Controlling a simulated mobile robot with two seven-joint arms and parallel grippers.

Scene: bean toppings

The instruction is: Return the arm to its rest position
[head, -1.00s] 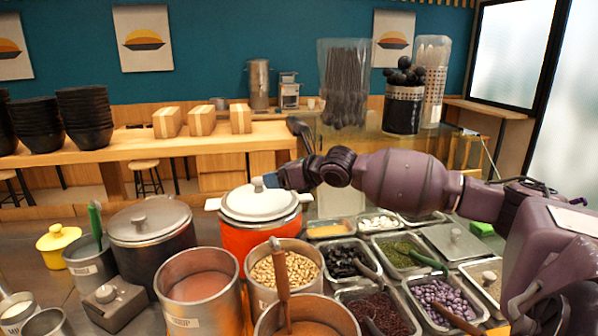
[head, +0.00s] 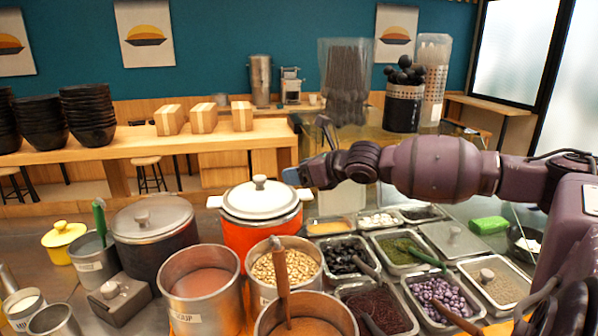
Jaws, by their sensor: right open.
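My right arm reaches in from the right edge, above the topping trays. Its gripper (head: 306,150) is open and holds nothing that I can see. It hangs in the air, above and to the right of the white lid (head: 260,199) on the orange-red pot (head: 262,239), apart from the lid's knob in the picture. My left gripper is not in view.
Metal trays of toppings (head: 410,250) fill the counter below my right arm. A tall pot of beans (head: 285,268), a soup pot (head: 200,283) and a dark lidded pot (head: 152,222) stand in front. A green block (head: 489,225) lies at the right.

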